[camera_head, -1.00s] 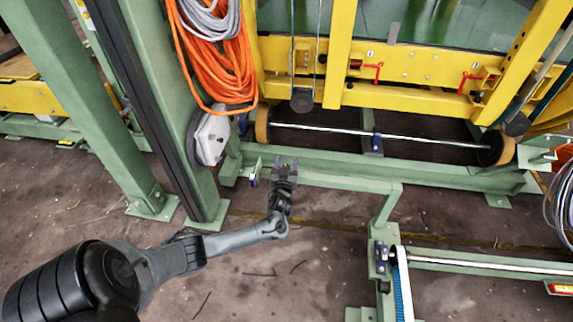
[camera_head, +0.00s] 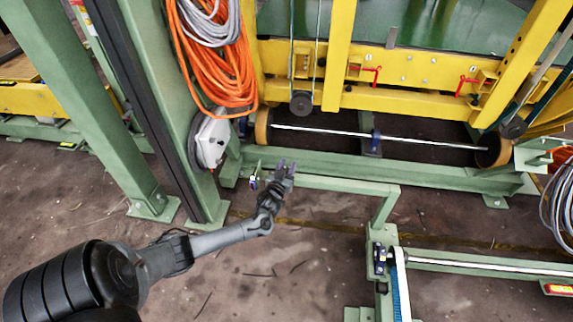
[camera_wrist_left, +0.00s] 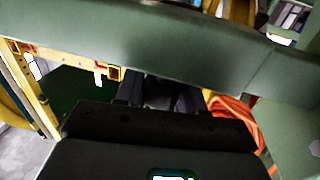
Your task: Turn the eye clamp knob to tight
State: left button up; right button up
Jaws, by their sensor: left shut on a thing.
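My left gripper (camera_head: 286,167) is in front of the green beam at the foot of the machine, its fingers pointing up and a little right in the head view. In the left wrist view its two dark fingers (camera_wrist_left: 158,98) stand on either side of a dark thing (camera_wrist_left: 158,88) just below a broad green bar. That thing is in shadow and mostly hidden, and I cannot tell whether it is the eye clamp knob. No knob can be told apart for certain in the head view. My right gripper is out of view.
The green beam (camera_head: 345,186) runs past the gripper. A green post (camera_head: 140,100) with orange cable (camera_head: 222,75) stands at left. Behind are a yellow frame (camera_head: 415,68) with red handles and a steel shaft (camera_head: 380,136). The floor in front is mostly clear.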

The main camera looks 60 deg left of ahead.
pick_arm(q)
jog(key=m+t+h, duration=0.2)
jog(key=h, duration=0.1)
jog(key=shift+r+m+p, duration=0.1)
jog(key=shift+m+p, duration=0.2)
jog(key=shift+p, duration=0.1)
jog(key=shift+w+d+m+t+h, duration=0.1)
jog(key=shift+m+t+h, duration=0.15)
jog(key=shift+m+h, duration=0.45)
jog(key=shift+d+m+t+h, duration=0.15)
jog(key=shift+m+t+h, duration=0.2)
jog(key=shift+h, duration=0.7)
jog(key=shift+w+d+m+t+h, duration=0.1)
jog(key=shift+m+t+h, duration=0.1)
jog(key=shift+m+h, duration=0.5)
jog(key=shift+d+h, duration=0.1)
jog(key=shift+h, duration=0.55)
jog(key=o, duration=0.9)
jog(key=shift+o, duration=0.2)
